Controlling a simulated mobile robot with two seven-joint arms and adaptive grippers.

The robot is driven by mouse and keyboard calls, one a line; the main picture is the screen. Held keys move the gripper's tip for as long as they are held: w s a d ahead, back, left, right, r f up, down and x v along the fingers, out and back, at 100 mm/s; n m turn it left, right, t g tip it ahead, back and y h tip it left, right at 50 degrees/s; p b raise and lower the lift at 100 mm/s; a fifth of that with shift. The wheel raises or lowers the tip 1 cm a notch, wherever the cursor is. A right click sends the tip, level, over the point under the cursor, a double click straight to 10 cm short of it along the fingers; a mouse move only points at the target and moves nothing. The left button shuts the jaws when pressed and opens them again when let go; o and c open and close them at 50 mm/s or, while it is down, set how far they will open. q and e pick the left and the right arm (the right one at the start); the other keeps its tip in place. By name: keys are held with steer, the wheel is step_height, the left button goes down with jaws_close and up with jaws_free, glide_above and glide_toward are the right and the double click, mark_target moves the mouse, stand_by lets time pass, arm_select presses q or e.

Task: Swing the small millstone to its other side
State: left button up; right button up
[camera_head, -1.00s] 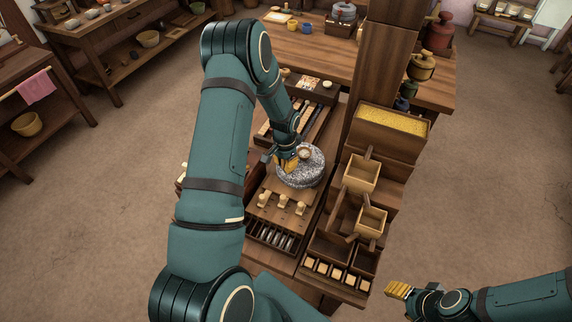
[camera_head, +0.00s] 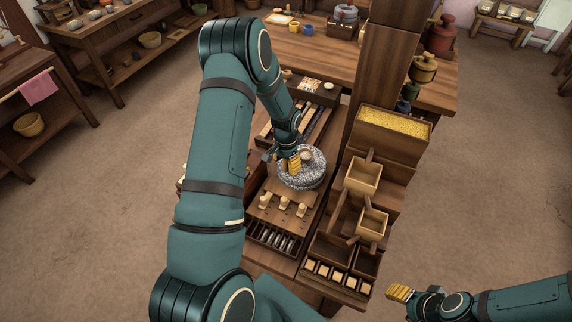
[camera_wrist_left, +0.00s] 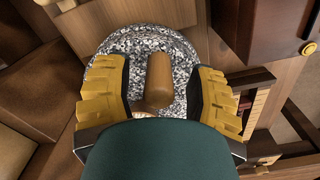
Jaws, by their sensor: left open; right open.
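The small millstone (camera_head: 303,176) is a speckled grey round stone on the wooden bench, right of my left forearm in the head view. It fills the upper middle of the left wrist view (camera_wrist_left: 150,42). A wooden peg handle (camera_wrist_left: 159,80) stands up from its top. My left gripper (camera_head: 297,163) is over the stone. In the left wrist view its two yellow-backed fingers (camera_wrist_left: 159,92) are apart, one on each side of the handle, with gaps between. My right gripper (camera_head: 400,293) is at the lower right of the head view, away from the bench, above the floor, and holds nothing visible.
Right of the stone stand a wooden post (camera_head: 375,75), a bin of yellow grain (camera_head: 393,127) and stepped wooden boxes (camera_head: 362,176). Several pale pegs (camera_head: 284,203) stand in front of the stone. The floor (camera_head: 495,190) to the right is clear.

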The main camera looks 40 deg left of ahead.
arm_select(q)
step_height(320, 180, up, 11)
steer(key=shift+f, duration=0.1)
stand_by(0.7)
